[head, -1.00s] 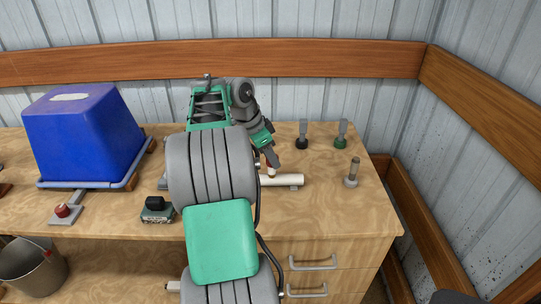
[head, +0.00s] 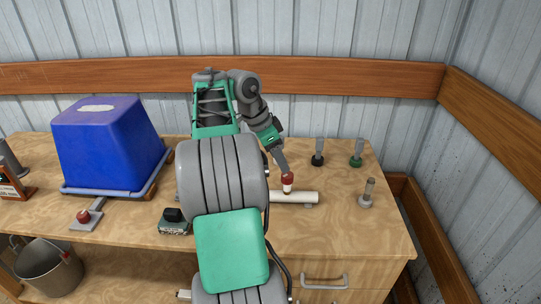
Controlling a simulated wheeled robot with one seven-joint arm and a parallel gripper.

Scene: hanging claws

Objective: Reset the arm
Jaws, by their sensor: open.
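My arm rises across the middle of the head view, with green and grey links. Its end bends down to the right over the wooden workbench (head: 330,232). My gripper (head: 287,178) points down just above a white cylinder (head: 300,197) lying on the bench. A small red-topped piece (head: 288,183) shows right at the gripper's tip, above the cylinder. The fingers are too small to make out clearly, and I cannot tell whether they touch the red piece.
A blue bin (head: 108,145) stands upside down at the left. A dark battery-like block (head: 174,222) lies near the front edge. Black (head: 318,158), green (head: 356,160) and grey (head: 367,200) upright pieces stand at the right. A metal bucket (head: 48,268) is below left.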

